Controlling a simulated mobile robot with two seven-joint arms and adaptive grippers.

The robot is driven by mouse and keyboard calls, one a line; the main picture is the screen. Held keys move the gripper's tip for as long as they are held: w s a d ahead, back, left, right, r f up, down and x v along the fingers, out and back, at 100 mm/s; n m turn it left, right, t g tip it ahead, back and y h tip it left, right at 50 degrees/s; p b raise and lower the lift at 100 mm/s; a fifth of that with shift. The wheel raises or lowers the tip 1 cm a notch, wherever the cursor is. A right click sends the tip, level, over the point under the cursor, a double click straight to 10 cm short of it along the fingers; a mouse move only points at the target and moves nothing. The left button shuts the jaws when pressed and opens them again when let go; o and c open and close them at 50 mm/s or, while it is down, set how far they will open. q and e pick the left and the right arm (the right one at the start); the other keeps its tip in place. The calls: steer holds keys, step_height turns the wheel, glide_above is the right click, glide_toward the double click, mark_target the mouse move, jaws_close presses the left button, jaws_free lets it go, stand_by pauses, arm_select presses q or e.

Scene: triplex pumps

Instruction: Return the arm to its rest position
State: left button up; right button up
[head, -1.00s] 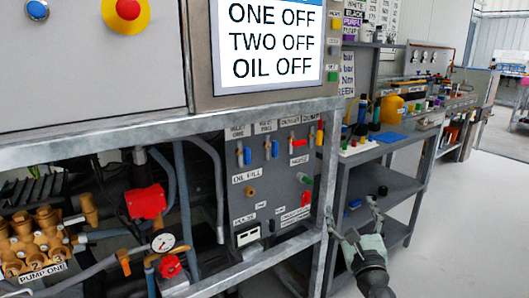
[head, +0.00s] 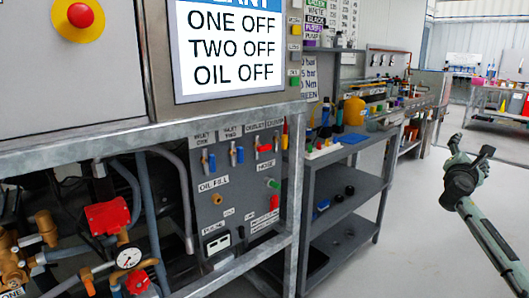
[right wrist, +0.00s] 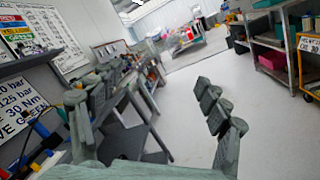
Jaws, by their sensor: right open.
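My right gripper (head: 470,150) is grey-green and open, with nothing between its fingers. In the head view it is at the right, raised in front of the bare floor, with its arm coming up from the lower right. In the right wrist view its spread fingers (right wrist: 160,88) frame the pale floor and the benches beyond. It stands apart from the grey shelf bench (head: 345,155) to its left. My left gripper and left arm are not in view.
The pump panel (head: 215,250) with valves and gauges fills the left. The bench holds a yellow bottle (head: 354,111) and small parts. In the right wrist view, shelving with an orange-framed cart (right wrist: 309,62) stands at the right. The grey floor (head: 400,245) between is clear.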

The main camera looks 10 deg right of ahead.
steer(key=a+f+m+g+y, duration=0.4)
steer(key=f+m+y, duration=0.3)
steer(key=f+m, duration=0.95)
steer(key=s+a+f+g+y, duration=0.1)
steer(key=s+a+f+y, duration=0.1)
steer(key=s+a+f, duration=0.55)
steer(key=s+a+f+g+y, duration=0.1)
steer(key=s+a+f, duration=0.2)
steer(key=a+f, duration=0.85)
steer(key=s+a+f+g+y, duration=0.1)
steer(key=s+a+f, duration=0.4)
steer(key=s+f, duration=0.2)
steer(key=s+a+f+g+y, duration=0.1)
steer(key=s+a+f, duration=0.4)
steer(key=s, duration=0.7)
steer(key=s+a+f+g+y, duration=0.1)
steer(key=s+a+f+y, duration=0.1)
steer(key=s+a+f, duration=0.3)
steer(key=s+f, duration=0.4)
steer(key=shift+s+a+g, duration=0.25)
steer(key=shift+a+g, duration=0.1)
steer(key=shift+g, duration=0.05)
